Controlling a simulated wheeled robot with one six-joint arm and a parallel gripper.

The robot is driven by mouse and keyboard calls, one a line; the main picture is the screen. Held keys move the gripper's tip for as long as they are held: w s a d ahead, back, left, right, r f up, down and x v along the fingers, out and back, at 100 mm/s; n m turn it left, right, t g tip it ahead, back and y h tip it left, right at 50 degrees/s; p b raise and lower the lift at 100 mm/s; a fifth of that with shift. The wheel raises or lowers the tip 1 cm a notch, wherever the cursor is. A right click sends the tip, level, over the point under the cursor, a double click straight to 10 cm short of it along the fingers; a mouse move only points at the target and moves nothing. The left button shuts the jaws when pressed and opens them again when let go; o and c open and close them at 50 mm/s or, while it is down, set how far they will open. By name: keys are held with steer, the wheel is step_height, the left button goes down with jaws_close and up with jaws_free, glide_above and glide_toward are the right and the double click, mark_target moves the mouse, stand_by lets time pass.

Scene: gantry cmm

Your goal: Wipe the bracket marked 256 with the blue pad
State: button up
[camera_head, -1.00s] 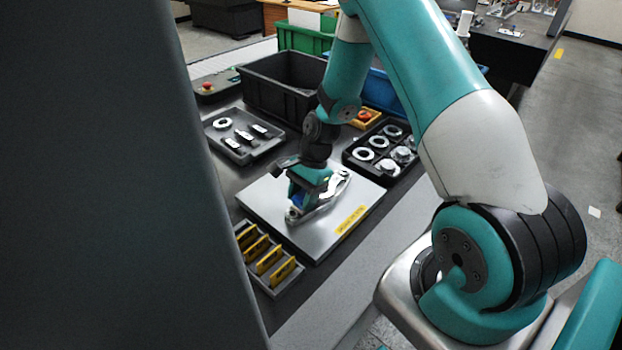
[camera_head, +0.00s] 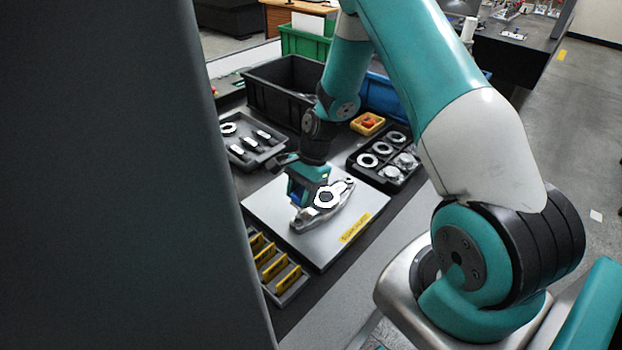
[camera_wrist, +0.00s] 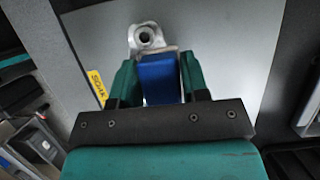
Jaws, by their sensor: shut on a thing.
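The bracket (camera_head: 311,220) is a silver metal part with a ring in its middle, lying on a grey plate (camera_head: 345,253). No 256 marking is legible on it. My gripper (camera_head: 300,198) is shut on the blue pad (camera_head: 294,197), at the left side of the bracket's middle. In the wrist view the blue pad (camera_wrist: 160,80) sits between my green fingers. One holed end of the bracket (camera_wrist: 146,38) shows just beyond the pad; my gripper hides the rest there. I cannot tell whether the pad touches the bracket.
A yellow label (camera_head: 355,228) is on the plate's edge. A tray with yellow pieces (camera_head: 291,290) stands in front, a grey parts tray (camera_head: 270,160) at back left, and a black tray of rings (camera_head: 376,176) at right. A black bin (camera_head: 280,95) stands behind.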

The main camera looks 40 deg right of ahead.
mark_target(295, 197)
steer(key=shift+r+p, duration=2.05)
steer(key=shift+r, duration=0.6)
